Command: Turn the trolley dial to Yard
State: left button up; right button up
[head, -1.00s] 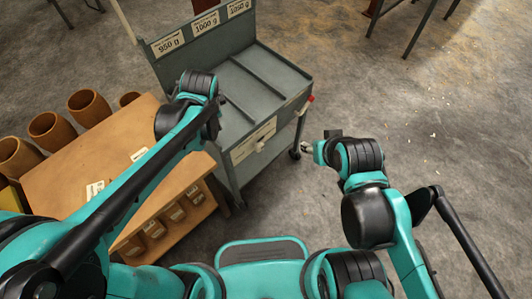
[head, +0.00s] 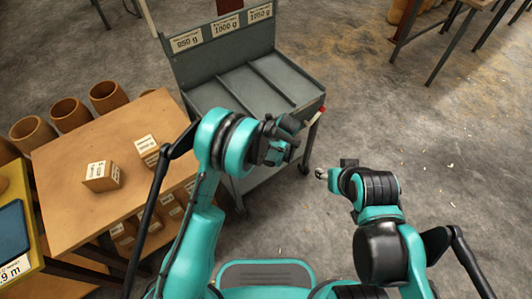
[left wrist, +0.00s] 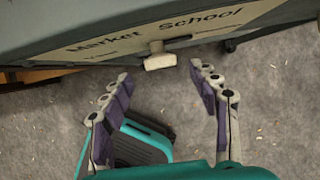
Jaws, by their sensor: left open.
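The grey trolley (head: 222,92) stands beyond my arms in the head view, and its front dial is hidden there behind my left arm. In the left wrist view a pale dial knob (left wrist: 160,61) sticks out from the lower edge of a label plate (left wrist: 135,38). The plate reads "Market" and "School"; smaller words beside the knob are too blurred to read, so I cannot tell its setting. My left gripper (head: 283,142) is open, and its fingers (left wrist: 160,74) are spread either side of the knob, apart from it. My right gripper (head: 323,174) is away from the trolley, its jaws unclear.
A wooden table (head: 75,215) with two small labelled blocks (head: 101,176) stands at left, with several goblet-drum shells (head: 70,113) behind it. A yellow-edged table (head: 22,190) with a blue board is at far left.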

pick_arm(q)
jog(key=b+x, duration=0.1)
jog(key=x, duration=0.4)
jog(key=shift+b, duration=0.3)
jog(key=shift+r, duration=0.1)
jog(key=c, duration=1.1)
jog(key=shift+s+a+n+t+h, duration=0.1)
jog(key=shift+a+n+t+h, duration=0.05)
jog(key=shift+t+h, duration=0.4)
jog(key=shift+s+a+n+t+h, duration=0.1)
jog(key=shift+a+n+t+h, duration=0.2)
jog(key=shift+h, duration=0.35)
jog(key=shift+c, duration=0.2)
jog(key=shift+d+t+h, duration=0.1)
jog(key=shift+t+h, duration=0.75)
jog(key=shift+h, duration=0.05)
